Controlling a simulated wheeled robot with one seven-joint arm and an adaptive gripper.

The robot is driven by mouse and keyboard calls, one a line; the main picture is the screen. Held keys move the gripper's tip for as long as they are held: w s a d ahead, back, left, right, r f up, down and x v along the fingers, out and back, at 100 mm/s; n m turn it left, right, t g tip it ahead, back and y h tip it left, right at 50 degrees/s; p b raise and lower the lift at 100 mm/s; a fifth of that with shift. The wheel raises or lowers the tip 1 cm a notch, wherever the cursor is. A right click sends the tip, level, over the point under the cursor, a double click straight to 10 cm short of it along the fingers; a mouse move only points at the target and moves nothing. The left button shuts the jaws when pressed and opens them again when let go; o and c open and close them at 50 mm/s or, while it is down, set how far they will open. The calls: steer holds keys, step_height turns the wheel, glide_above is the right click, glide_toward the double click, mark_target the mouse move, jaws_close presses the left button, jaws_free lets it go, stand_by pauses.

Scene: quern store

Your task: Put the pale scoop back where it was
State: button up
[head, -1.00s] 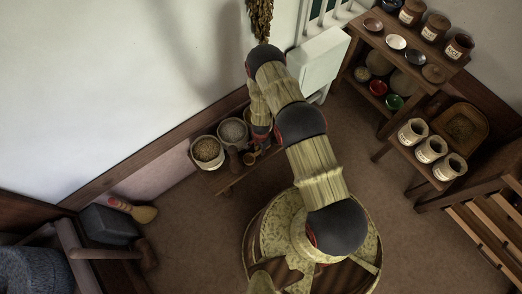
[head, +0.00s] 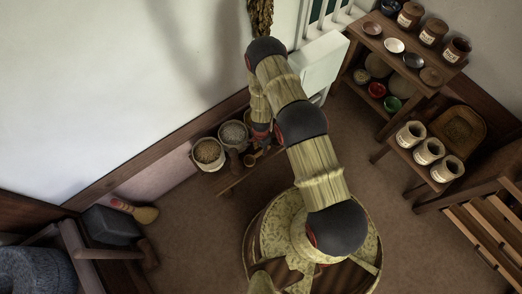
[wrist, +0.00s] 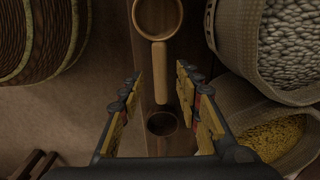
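In the wrist view a pale wooden scoop (wrist: 159,62) shows a round bowl at the top and a straight handle pointing down towards my gripper. It appears to lie on a dark wooden bench (wrist: 120,30). My gripper (wrist: 160,85) is open, its fingers apart on either side of the handle's end and not visibly touching it. In the head view my gripper (head: 262,138) is low over the bench by the sacks, partly hidden by my arm. I cannot clearly pick out the scoop there.
A dark round object (wrist: 162,123) sits between the fingers, nearer the palm. A sack of pale beans (wrist: 295,40) and a sack of yellow grain (wrist: 275,138) stand close on the right. A ribbed basket-like thing (wrist: 40,35) is at left. Shelves with jars (head: 430,150) stand right.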

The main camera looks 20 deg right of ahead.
steer(key=w+a+r+n+t+p, duration=0.15)
steer(key=w+r, duration=0.25)
steer(key=r, duration=1)
steer(key=w+a+r+n+p, duration=0.15)
steer(key=w+r, duration=0.25)
steer(key=r, duration=1)
step_height(320, 180, up, 39)
steer(key=n+t+y, duration=0.1)
steer(key=n+t, duration=0.2)
steer(key=n, duration=0.4)
glide_above(261, 152)
steer(key=s+a, duration=0.2)
steer(key=s, duration=0.2)
steer(key=s+d+r+n, duration=0.1)
steer(key=s+r, duration=0.3)
steer(key=s, duration=0.5)
steer(key=s+d+r+n+t+h, duration=0.1)
steer(key=s+r+n, duration=0.2)
steer(key=s, duration=0.6)
step_height(261, 152, up, 2)
steer(key=shift+r, duration=0.1)
